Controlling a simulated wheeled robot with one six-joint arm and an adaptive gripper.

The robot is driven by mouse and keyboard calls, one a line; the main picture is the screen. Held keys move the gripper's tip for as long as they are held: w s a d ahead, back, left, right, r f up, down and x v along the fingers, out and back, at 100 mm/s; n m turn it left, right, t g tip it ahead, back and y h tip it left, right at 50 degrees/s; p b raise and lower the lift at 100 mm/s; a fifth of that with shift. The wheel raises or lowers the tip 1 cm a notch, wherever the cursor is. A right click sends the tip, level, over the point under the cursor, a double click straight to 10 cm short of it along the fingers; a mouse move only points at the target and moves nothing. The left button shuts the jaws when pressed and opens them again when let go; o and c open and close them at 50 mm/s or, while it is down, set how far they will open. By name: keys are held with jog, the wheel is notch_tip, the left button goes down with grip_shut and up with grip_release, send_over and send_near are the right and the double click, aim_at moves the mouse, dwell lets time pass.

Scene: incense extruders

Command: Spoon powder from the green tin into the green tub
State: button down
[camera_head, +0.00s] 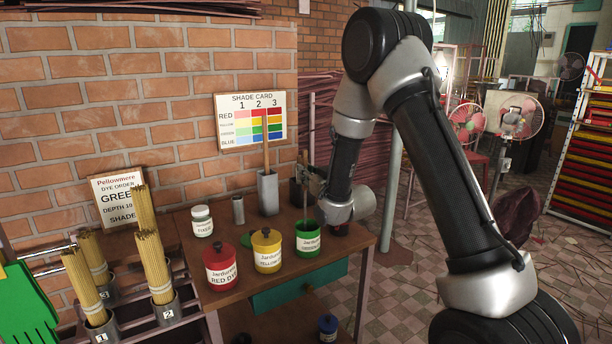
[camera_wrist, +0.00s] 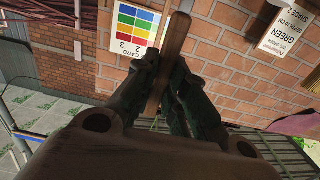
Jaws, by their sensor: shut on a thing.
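The green tin (camera_head: 308,241) stands open on the wooden table, with a white label and a dark inside. A spoon's wooden handle (camera_head: 305,167) stands nearly upright above it. Its lower end reaches the tin's mouth, and the bowl is hidden. My gripper (camera_head: 314,181) is just above the tin. In the wrist view my gripper (camera_wrist: 167,88) is shut on the spoon's wooden handle (camera_wrist: 176,38), which sticks out between the fingers. I cannot make out a green tub in either view.
A yellow tin (camera_head: 266,252) and a red tin (camera_head: 221,268) stand left of the green tin. Behind are a white jar (camera_head: 202,222) and a grey holder (camera_head: 268,192) with a wooden handle in it. Stick bundles (camera_head: 152,265) stand left. A shade card (camera_head: 250,120) hangs behind.

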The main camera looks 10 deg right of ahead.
notch_tip(320, 180, up, 15)
dwell(0.9)
jog(key=shift+f, duration=0.15)
dwell(0.5)
